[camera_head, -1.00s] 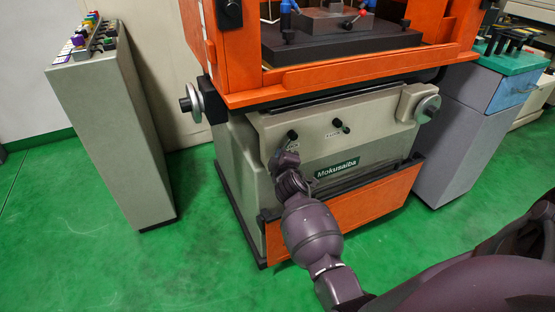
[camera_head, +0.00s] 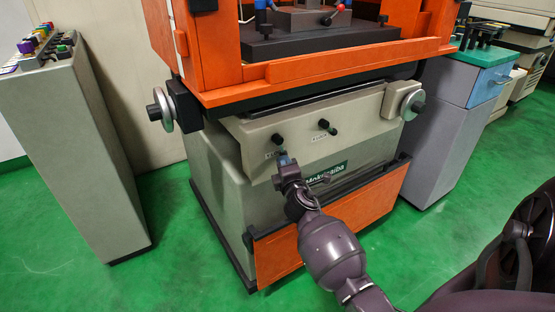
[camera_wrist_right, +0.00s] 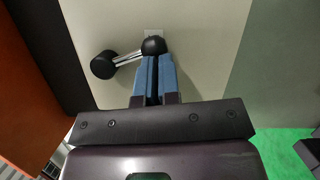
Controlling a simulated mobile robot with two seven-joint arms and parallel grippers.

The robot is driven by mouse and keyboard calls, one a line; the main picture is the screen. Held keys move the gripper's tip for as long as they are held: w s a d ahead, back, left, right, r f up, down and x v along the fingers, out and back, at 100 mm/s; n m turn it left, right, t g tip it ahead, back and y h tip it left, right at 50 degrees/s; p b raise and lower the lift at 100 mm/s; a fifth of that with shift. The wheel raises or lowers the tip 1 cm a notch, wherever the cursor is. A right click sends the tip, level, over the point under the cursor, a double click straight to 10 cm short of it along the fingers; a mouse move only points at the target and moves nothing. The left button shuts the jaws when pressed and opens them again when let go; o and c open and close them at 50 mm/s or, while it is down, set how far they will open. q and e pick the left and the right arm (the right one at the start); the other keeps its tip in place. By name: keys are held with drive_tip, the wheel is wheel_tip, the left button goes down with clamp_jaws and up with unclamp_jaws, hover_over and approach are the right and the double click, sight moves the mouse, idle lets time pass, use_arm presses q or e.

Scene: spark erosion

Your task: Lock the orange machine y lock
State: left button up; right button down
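The orange machine (camera_head: 330,205) has two black-knobbed levers on its beige front panel. The left lever (camera_head: 277,139) is beside a small label too blurred to read surely. The right lever (camera_head: 324,124) is by another small label. My right gripper (camera_head: 284,158) is just below the left lever. In the right wrist view, its blue fingers (camera_wrist_right: 153,62) lie close together, their tips at the lever's black hub (camera_wrist_right: 153,46). The silver rod runs left to the black knob (camera_wrist_right: 103,65), outside the fingers. I cannot tell whether the tips touch the hub. My left gripper is not in view.
Handwheels stand out at the machine's left (camera_head: 162,110) and right (camera_head: 410,102) sides. A grey control pedestal (camera_head: 85,160) stands at left and a grey cabinet (camera_head: 450,130) at right. Green floor is open between pedestal and machine.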

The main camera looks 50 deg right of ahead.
drive_tip(key=d, duration=0.2)
drive_tip(key=shift+s+d+r, duration=0.2)
drive_tip(key=shift+s+d, duration=0.15)
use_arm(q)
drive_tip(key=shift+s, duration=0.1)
use_arm(e)
drive_tip(key=shift+s+d+f, duration=0.1)
drive_tip(key=shift+d, duration=0.05)
idle(0.4)
use_arm(q)
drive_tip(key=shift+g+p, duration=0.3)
drive_tip(key=shift+p, duration=0.45)
use_arm(e)
drive_tip(key=v, duration=1)
drive_tip(key=shift+s+a+r, duration=0.15)
drive_tip(key=shift+a+r, duration=0.2)
drive_tip(key=shift+a, duration=0.2)
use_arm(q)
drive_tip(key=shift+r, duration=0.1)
